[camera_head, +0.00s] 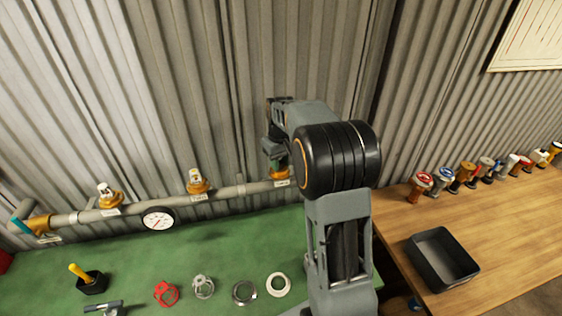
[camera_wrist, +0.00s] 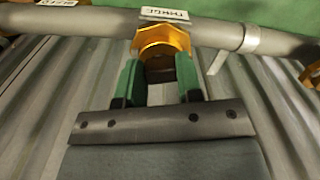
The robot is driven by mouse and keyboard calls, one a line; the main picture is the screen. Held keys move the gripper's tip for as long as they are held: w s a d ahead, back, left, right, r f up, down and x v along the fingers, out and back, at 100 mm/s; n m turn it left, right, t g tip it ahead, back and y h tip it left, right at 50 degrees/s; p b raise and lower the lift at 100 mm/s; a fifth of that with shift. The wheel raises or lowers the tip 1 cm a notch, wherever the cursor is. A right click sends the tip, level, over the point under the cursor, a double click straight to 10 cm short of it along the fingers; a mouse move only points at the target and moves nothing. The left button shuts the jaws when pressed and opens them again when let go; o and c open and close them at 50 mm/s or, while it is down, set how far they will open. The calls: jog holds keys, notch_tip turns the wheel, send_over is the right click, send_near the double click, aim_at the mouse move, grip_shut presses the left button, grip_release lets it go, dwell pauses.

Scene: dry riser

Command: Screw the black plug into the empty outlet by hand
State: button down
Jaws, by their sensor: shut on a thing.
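My gripper (camera_wrist: 159,82) has its two green fingers shut on the dark plug (camera_wrist: 160,73), of which only a small part shows between them. The plug is right at the mouth of the brass outlet (camera_wrist: 160,40) on the grey pipe; I cannot tell whether its thread is engaged. A white label sits on the pipe beside this outlet. In the head view my gripper (camera_head: 275,154) is just above the same outlet (camera_head: 281,173), at the right end of the pipe, and the plug is hidden there.
Two other brass outlets (camera_head: 110,197) (camera_head: 198,184) with pale fittings stand along the pipe (camera_head: 230,191), and a gauge (camera_head: 158,218) hangs below it. Rings lie on the green bench (camera_head: 215,235). A black tray (camera_head: 442,258) and several plugs stand on the wooden table (camera_head: 400,225). Corrugated wall is close behind.

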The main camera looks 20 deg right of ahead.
jog(key=m, duration=0.3)
jog(key=shift+a, duration=0.1)
jog(key=shift+m, duration=0.8)
jog(key=c, duration=0.7)
grip_release()
notch_tip(320, 180, up, 14)
jog(key=b, duration=0.1)
jog(key=shift+t, duration=0.4)
jog(key=f, duration=0.5)
jog(key=shift+a+f, duration=0.2)
jog(key=s+a+f+n+t+b, duration=0.1)
jog(key=s+a+f, duration=0.1)
jog(key=s, duration=0.5)
jog(key=s+a+f+n+t+b, duration=0.1)
jog(key=s+a+f, duration=0.2)
jog(key=s, duration=0.4)
jog(key=s+a+f+n+t+b, duration=0.1)
jog(key=s+a+f+t, duration=0.1)
jog(key=s+a, duration=0.3)
jog(key=shift+s+f, duration=0.5)
jog(key=shift+s, duration=0.8)
